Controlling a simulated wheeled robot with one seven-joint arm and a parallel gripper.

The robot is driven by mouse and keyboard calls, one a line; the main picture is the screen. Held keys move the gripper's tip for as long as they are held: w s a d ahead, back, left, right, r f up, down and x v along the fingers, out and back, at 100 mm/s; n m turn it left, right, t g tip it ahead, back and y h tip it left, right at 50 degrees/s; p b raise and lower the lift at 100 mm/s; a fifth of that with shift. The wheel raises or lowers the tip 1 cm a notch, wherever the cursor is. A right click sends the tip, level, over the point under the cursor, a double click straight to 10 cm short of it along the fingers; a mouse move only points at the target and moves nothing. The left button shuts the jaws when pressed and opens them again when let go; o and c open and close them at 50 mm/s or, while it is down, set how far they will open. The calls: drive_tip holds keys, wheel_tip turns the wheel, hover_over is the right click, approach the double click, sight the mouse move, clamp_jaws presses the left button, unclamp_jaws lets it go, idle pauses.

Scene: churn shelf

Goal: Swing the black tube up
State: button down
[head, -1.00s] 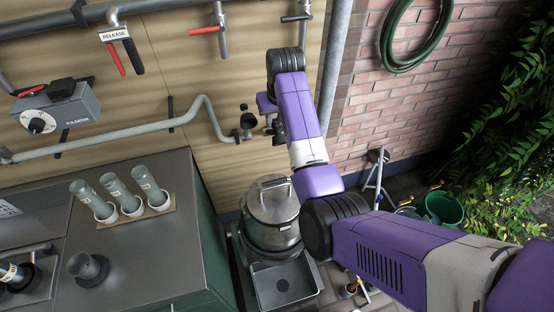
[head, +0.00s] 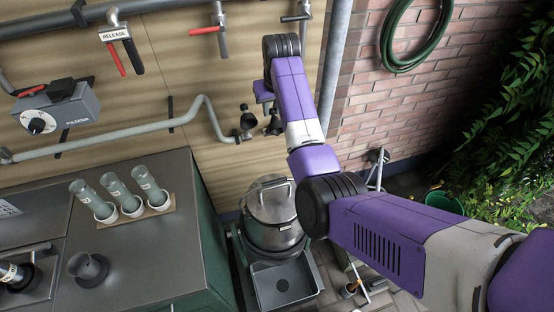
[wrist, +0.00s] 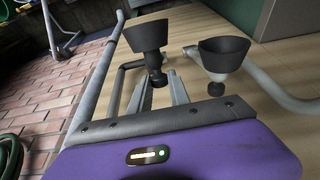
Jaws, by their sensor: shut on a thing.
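The black tube (wrist: 146,38) shows in the wrist view as a flared black cup with a narrow stem below it. My gripper (wrist: 158,82) has its two grey fingers on either side of that stem and is shut on it. The exact contact is small and partly hidden. In the head view a dark piece of the tube (head: 275,122) shows just below the purple end of my arm, in front of the wooden wall. My fingers are hidden there.
A second black cup (wrist: 223,55) stands at the end of a grey pipe (head: 140,136) close to the left of my gripper in the head view. A metal churn (head: 272,210) stands below. A vertical pipe (head: 334,70) runs to the right.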

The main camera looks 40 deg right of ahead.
drive_tip(key=shift+w, duration=0.1)
drive_tip(key=shift+w+d+r+b, duration=0.15)
drive_tip(key=shift+w+d+b, duration=0.05)
drive_tip(key=shift+w, duration=0.25)
drive_tip(key=shift+w+d+r+b, duration=0.1)
drive_tip(key=shift+w+d+b, duration=0.1)
drive_tip(key=shift+w, duration=0.2)
drive_tip(key=c, duration=1.2)
unclamp_jaws()
drive_tip(key=shift+o, duration=0.2)
drive_tip(key=shift+r, duration=0.1)
drive_tip(key=shift+p+v, duration=0.4)
drive_tip(key=shift+v, duration=3.05)
